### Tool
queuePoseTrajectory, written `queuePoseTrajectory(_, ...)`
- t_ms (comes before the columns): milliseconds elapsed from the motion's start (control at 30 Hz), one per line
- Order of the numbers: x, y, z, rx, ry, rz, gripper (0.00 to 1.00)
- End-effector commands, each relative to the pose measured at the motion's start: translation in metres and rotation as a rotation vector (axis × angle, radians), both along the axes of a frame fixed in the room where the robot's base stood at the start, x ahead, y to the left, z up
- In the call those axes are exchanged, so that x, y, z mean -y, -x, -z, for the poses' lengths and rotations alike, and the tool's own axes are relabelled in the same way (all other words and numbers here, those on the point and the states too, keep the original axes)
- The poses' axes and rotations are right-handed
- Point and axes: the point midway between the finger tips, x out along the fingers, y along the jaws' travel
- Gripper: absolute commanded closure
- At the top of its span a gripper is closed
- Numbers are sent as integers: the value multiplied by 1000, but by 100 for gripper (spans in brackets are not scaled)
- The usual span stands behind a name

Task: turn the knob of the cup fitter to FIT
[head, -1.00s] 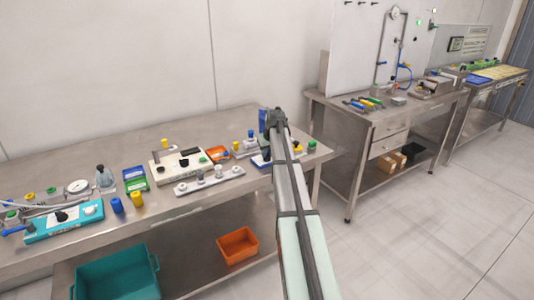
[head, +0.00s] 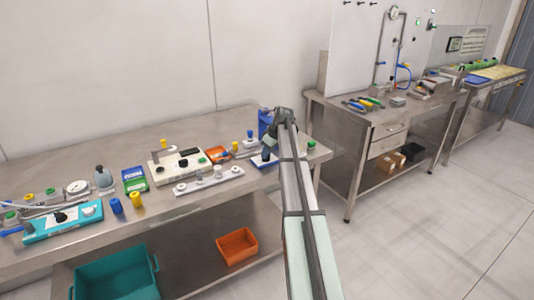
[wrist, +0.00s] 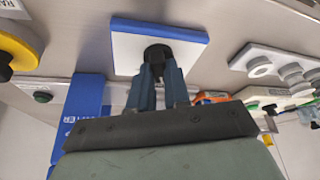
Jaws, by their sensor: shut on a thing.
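The cup fitter shows in the wrist view as a white panel on a blue base (wrist: 122,45), with a black round knob (wrist: 158,51) on it. My gripper (wrist: 157,75) is shut on the knob, its two blue-grey fingers on either side. The fingers hide part of the knob, and I cannot read its pointer or any FIT mark. A blue upright part with white lettering (wrist: 82,108) stands beside the panel. In the head view the cup fitter's blue base (head: 258,164) is at the right end of the near bench, partly behind my arm.
A white plate with several round fittings (head: 210,182) lies left of the cup fitter. A cream box (head: 178,161) is behind it. The bench's front strip is mostly clear.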

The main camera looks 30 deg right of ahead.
Motion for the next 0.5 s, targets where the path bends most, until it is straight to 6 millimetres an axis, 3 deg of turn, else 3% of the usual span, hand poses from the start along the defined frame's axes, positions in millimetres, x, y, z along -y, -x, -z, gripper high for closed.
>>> queuePoseTrajectory(367,0,0,0,-2,2,-7,100)
queuePoseTrajectory(400,0,0,0,-2,2,-7,80)
queuePoseTrajectory(500,0,0,0,-1,1,-6,71)
